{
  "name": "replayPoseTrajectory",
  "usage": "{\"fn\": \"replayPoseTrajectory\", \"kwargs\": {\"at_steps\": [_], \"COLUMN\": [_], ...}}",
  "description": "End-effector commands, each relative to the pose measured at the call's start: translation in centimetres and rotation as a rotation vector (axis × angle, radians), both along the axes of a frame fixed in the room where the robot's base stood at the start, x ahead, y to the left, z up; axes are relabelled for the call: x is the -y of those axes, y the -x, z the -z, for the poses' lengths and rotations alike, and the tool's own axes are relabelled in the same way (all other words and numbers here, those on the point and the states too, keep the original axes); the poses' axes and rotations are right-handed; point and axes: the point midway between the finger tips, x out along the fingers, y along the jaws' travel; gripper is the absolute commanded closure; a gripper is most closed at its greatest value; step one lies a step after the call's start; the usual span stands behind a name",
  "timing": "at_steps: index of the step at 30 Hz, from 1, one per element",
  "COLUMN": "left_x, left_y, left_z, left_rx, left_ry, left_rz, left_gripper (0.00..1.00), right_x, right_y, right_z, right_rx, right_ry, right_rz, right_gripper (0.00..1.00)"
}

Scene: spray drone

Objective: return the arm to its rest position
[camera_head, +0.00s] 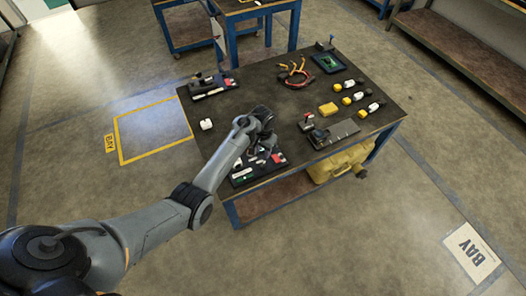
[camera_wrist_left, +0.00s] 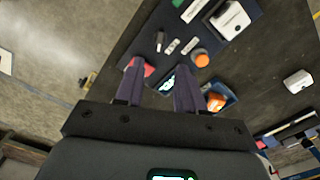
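My left arm (camera_head: 215,165) reaches in from the lower left. My left gripper (camera_head: 268,147) is above the left front part of the dark workbench (camera_head: 285,110). In the left wrist view the two fingers of my left gripper (camera_wrist_left: 158,82) stand apart with nothing held between them. Beyond the fingertips lies a dark tray (camera_head: 243,180), partly hidden by the gripper in the head view. It carries small parts, among them a red piece (camera_head: 279,158). My right gripper is not in view.
A white block (camera_head: 207,124) sits at the bench's left edge. Red and yellow cables (camera_head: 296,75), a yellow block (camera_head: 328,109), several yellow-and-white parts and a grey plate (camera_head: 334,134) occupy the rest. A yellow case (camera_head: 340,163) is underneath.

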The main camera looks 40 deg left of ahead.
Motion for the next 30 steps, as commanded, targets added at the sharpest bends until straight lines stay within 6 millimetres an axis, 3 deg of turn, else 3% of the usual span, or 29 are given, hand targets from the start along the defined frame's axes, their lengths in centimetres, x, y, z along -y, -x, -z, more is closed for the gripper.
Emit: {"fn": "replayPoseTrajectory", "kwargs": {"at_steps": [17, 23, 30], "left_x": [0.0, 0.4, 4.5], "left_y": [0.8, 4.8, 13.7], "left_z": [0.4, 1.5, 0.7], "left_rx": [0.005, 0.042, 0.132], "left_ry": [-0.018, -0.085, -0.147], "left_rz": [0.006, 0.039, 0.135], "left_gripper": [0.62, 0.62, 0.62], "right_x": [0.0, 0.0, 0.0], "right_y": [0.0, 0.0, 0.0], "right_z": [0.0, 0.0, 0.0], "right_rx": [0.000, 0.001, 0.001], "right_ry": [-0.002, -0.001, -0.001], "right_rz": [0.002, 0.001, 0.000], "right_gripper": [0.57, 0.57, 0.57]}}
